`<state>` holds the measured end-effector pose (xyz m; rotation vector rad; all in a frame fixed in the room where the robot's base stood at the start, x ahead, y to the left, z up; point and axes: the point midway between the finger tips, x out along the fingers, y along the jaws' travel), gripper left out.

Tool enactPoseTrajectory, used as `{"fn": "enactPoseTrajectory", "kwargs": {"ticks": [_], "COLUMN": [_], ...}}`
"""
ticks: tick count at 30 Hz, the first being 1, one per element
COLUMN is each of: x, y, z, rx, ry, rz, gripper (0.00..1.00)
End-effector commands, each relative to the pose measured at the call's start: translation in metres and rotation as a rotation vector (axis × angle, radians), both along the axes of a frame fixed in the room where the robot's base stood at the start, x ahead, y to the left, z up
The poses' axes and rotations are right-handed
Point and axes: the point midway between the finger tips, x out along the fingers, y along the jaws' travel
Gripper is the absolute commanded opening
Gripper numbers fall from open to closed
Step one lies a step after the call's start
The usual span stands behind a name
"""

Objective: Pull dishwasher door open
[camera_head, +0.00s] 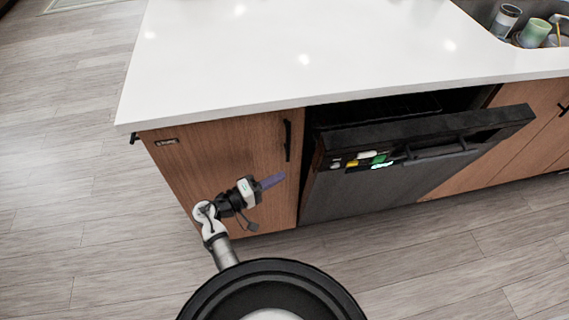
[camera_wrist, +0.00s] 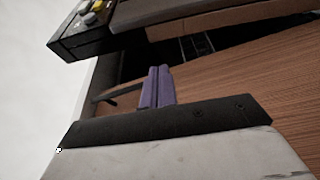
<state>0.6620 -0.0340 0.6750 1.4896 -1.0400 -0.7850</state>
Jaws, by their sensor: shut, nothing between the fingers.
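The dishwasher door (camera_head: 385,186) is dark grey and stands partly open, tilted out from under the counter with a dark gap behind its top edge. A bar handle (camera_head: 440,154) runs across its upper front, with coloured buttons to its left. My gripper (camera_head: 272,181) is left of the door, in front of the wooden cabinet, apart from the handle. Its purple fingers are together and empty; they also show in the wrist view (camera_wrist: 157,88). There, part of the door with its buttons (camera_wrist: 84,26) appears at the upper left.
A white countertop (camera_head: 300,55) overhangs the cabinets. The wooden cabinet (camera_head: 225,160) left of the dishwasher has a dark vertical handle (camera_head: 287,141). A sink with cups (camera_head: 535,33) is at the upper right. The wood floor (camera_head: 470,270) in front of the door is clear.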

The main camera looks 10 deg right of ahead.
Motion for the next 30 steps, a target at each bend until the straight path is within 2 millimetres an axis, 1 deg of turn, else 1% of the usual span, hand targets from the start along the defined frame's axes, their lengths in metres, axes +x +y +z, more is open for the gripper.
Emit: {"fn": "enactPoseTrajectory", "kwargs": {"ticks": [3, 9, 12, 15, 20, 30], "x": [0.008, 0.023, 0.029, 0.033, 0.035, 0.034], "y": [-0.020, -0.053, -0.066, -0.075, -0.080, -0.080], "z": [0.004, 0.007, 0.007, 0.007, 0.007, 0.005], "rx": [0.001, 0.001, 0.002, 0.002, 0.003, 0.003], "ry": [0.000, 0.000, -0.001, -0.001, -0.002, -0.004], "rz": [-0.004, -0.002, -0.001, 0.001, 0.003, 0.003], "gripper": [0.00, 0.00, 0.00, 0.00, 0.00, 0.00]}}
